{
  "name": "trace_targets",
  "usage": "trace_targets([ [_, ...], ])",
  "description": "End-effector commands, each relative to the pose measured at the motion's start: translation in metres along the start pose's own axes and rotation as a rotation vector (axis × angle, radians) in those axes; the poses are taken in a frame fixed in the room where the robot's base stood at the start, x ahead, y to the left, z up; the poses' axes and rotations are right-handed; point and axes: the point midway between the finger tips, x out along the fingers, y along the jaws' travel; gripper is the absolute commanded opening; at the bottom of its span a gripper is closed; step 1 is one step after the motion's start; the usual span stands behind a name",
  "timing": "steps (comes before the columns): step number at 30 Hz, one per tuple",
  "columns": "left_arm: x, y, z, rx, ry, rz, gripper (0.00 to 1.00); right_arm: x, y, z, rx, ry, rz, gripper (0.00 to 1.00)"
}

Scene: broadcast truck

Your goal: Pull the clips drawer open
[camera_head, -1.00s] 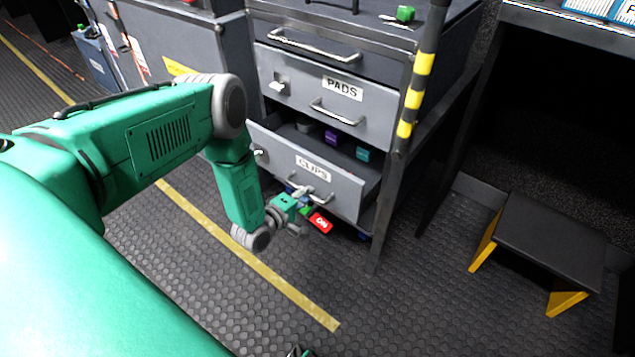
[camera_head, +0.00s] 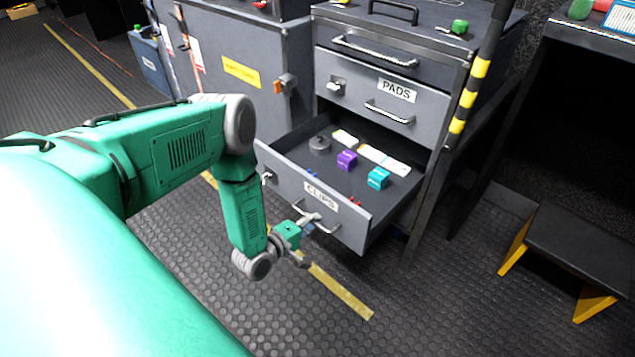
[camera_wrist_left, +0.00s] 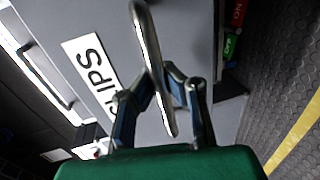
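The clips drawer (camera_head: 285,180) is the grey lower drawer of the cabinet. It stands well out from the cabinet, with its inside showing. Its white label reads CLIPS, and the label also shows in the left wrist view (camera_wrist_left: 90,70). My left gripper (camera_head: 308,224) is at the drawer's front. In the left wrist view the metal bar handle (camera_wrist_left: 148,45) runs between the fingers of my left gripper (camera_wrist_left: 172,84), which are closed in around it. The exact finger contact is partly hidden by the handle. My right gripper is not in view.
The drawer holds a purple block (camera_head: 347,160), a teal block (camera_head: 378,178), a grey round piece (camera_head: 320,144) and white pieces. The PADS drawer (camera_head: 350,90) above is shut. The floor in front is clear.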

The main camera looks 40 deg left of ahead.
Motion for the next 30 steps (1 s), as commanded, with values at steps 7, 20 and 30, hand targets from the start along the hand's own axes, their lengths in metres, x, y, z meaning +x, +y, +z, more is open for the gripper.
trace_targets([
  [7, -0.002, -0.001, -0.011, 0.009, 0.022, 0.001, 0.00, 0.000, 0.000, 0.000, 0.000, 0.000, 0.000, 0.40],
  [20, -0.002, 0.001, -0.006, 0.006, 0.014, 0.000, 0.33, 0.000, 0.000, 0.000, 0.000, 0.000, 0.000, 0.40],
  [30, -0.027, 0.000, -0.006, 0.004, 0.014, -0.003, 0.33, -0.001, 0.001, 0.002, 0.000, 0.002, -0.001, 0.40],
])
